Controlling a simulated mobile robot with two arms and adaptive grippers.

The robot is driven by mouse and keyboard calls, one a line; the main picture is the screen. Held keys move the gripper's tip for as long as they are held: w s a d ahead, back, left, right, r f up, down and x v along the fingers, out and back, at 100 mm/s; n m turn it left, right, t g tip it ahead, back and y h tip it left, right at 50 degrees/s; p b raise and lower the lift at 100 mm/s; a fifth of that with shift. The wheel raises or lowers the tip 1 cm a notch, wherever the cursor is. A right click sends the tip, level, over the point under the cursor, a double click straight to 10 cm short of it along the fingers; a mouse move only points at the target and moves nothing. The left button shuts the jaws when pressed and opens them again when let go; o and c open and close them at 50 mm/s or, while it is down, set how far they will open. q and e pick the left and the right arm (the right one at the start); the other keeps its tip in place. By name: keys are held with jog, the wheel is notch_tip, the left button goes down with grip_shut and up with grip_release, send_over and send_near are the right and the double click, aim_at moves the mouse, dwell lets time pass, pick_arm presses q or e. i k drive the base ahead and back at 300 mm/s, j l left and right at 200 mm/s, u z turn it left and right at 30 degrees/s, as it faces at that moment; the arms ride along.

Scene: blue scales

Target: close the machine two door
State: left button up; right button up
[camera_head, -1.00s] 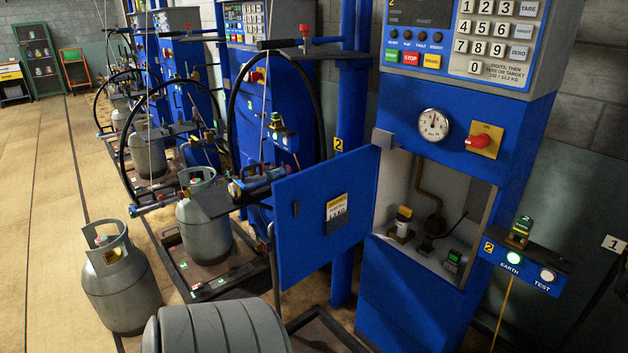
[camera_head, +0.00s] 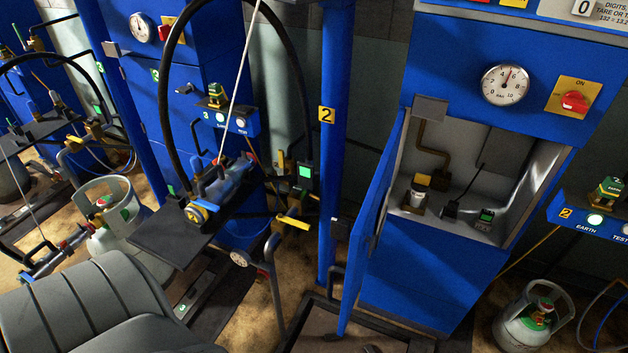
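The machine two cabinet (camera_head: 425,285) is blue and stands right of centre, with a pressure gauge (camera_head: 505,84) and a red switch (camera_head: 574,101) above its compartment. The machine two door (camera_head: 379,215) is open. It hangs from the left side of the compartment (camera_head: 500,160), sticks out toward me and shows nearly edge-on. Inside the compartment are a bent brown pipe and small fittings. Neither of my grippers is in view. A grey ribbed part of my own arm fills the lower left corner.
A blue post (camera_head: 331,150) with a yellow "2" tag stands left of the door. A black platform with a valve (camera_head: 198,212) lies farther left. An earth-test box (camera_head: 590,222) juts out at right. A grey gas cylinder (camera_head: 535,318) stands low at right.

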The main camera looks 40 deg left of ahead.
aim_at(367, 222)
jog(key=k+j, duration=0.1)
jog(key=j, duration=1.2)
jog(key=k+z, duration=0.1)
jog(key=k, duration=0.15)
